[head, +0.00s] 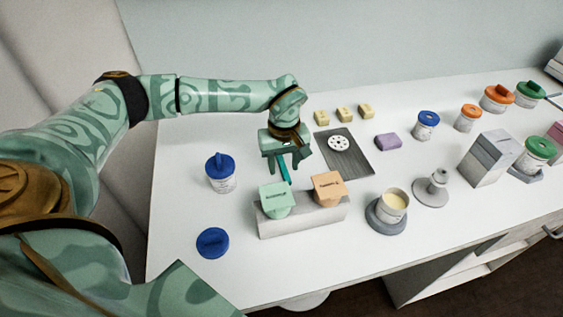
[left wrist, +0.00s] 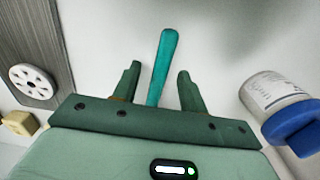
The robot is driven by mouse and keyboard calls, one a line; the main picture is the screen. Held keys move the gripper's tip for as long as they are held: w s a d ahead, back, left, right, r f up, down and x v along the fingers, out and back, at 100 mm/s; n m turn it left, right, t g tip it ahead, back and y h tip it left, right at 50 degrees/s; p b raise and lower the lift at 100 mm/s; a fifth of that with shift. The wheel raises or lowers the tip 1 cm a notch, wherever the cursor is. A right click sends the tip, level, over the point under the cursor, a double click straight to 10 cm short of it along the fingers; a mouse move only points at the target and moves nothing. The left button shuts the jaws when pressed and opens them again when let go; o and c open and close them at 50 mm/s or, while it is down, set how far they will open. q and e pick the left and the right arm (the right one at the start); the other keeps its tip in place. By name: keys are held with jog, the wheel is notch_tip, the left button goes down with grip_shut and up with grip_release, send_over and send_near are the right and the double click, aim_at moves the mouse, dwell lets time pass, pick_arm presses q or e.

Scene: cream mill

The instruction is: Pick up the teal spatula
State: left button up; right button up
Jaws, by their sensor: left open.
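The teal spatula (head: 285,173) is behind the grey block in the head view, partly hidden by my gripper. In the left wrist view its teal handle (left wrist: 164,52) runs between my two fingers with a gap on each side. My left gripper (head: 287,163) is open, pointing down over the spatula, and it also shows in the left wrist view (left wrist: 159,74). I cannot tell how far the fingertips are above the table. My right gripper is not in view.
A grey block (head: 300,219) with a green piece (head: 277,199) and an orange piece (head: 328,188) stands just in front. A blue-lidded jar (head: 221,178) is left, and a dark board (head: 352,164) with a white disc is right. Several jars stand farther right.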

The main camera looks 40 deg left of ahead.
pick_arm(q)
grip_shut()
